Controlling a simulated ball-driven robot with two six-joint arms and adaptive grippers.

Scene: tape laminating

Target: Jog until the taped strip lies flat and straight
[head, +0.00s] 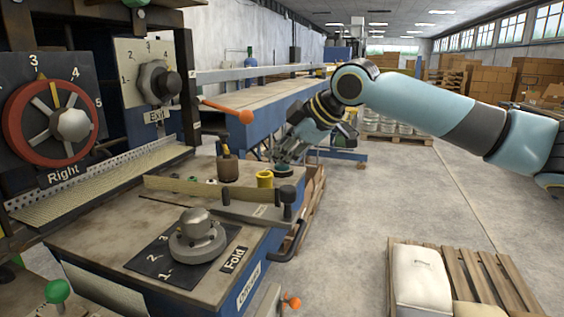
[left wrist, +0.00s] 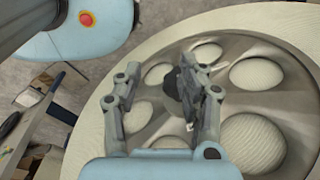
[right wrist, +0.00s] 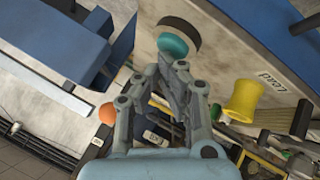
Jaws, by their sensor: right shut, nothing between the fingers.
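The teal-topped jog button (head: 283,170) sits at the far right end of the machine table in the head view. It shows as a teal and black round button (right wrist: 173,45) in the right wrist view. My left gripper (left wrist: 165,98) is open over a large round wheel (left wrist: 240,25) with holes, outside the head view.
An orange-tipped lever (head: 228,108) juts out above. A pallet with sacks (head: 420,275) stands at the front right; the floor between is clear.

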